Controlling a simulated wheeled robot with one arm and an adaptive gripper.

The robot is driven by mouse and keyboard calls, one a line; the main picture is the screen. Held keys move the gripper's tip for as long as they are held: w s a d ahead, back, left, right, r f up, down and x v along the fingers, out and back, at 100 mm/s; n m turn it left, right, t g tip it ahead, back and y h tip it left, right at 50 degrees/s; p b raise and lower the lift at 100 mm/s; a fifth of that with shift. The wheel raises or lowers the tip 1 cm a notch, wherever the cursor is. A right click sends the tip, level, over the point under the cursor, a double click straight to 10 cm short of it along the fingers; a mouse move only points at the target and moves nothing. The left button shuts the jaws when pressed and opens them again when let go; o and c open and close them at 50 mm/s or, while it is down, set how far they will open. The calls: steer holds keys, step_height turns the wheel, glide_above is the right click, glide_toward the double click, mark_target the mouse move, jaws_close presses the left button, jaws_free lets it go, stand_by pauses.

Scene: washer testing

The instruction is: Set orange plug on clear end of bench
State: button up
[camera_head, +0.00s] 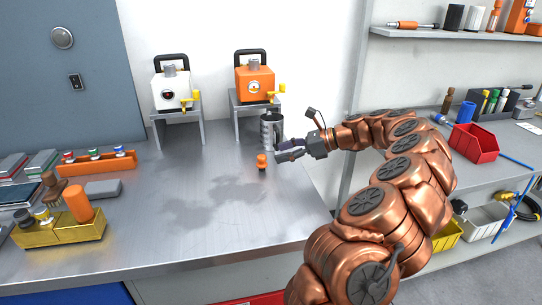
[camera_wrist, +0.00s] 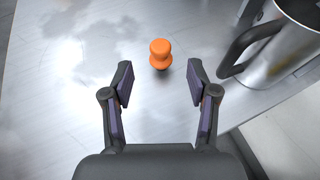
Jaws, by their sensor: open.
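The orange plug (camera_head: 262,162) stands upright on the metal bench (camera_head: 190,210), near the bench's right end. In the wrist view the plug (camera_wrist: 160,54) is just beyond and between my fingertips, with nothing touching it. My gripper (camera_head: 284,150) is open and empty, just to the right of the plug in the head view. Its two fingers also show spread apart in the wrist view (camera_wrist: 160,84).
A metal mug (camera_head: 271,130) stands close behind the plug; its handle (camera_wrist: 250,45) is near my right finger. Two machines, white (camera_head: 172,92) and orange (camera_head: 255,84), stand behind. A yellow holder (camera_head: 60,232) is at left. The bench's front middle is bare.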

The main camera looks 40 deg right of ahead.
steer(key=v, duration=0.6)
steer(key=a+r+n+g+y, duration=0.15)
steer(key=a+n, duration=0.25)
steer(key=a, duration=0.5)
steer(key=a+r+n+g, duration=0.2)
steer(key=a+n+g, duration=0.15)
steer(key=a, duration=0.55)
steer(key=s+a+n+g+h, duration=0.1)
steer(key=s+a+n+g, duration=0.15)
steer(key=a, duration=0.35)
steer(key=s+a+n+g+h, duration=0.1)
steer(key=s+a+n, duration=0.1)
steer(key=a+n, duration=0.35)
steer(key=s+a+f+n+g+h, duration=0.25)
steer(key=s+a+f+n, duration=0.2)
steer(key=s, duration=0.45)
steer(key=s+a+f+n+g+h, duration=0.1)
steer(key=s+a+f+n+h, duration=0.3)
steer(key=s, duration=0.5)
steer(key=s+d+f+n+h, duration=0.2)
steer(key=s+d+f+n, duration=0.1)
steer(key=s, duration=0.6)
step_height(320, 180, down, 2)
steer(key=shift+d+f, duration=0.15)
steer(key=shift+d, duration=0.75)
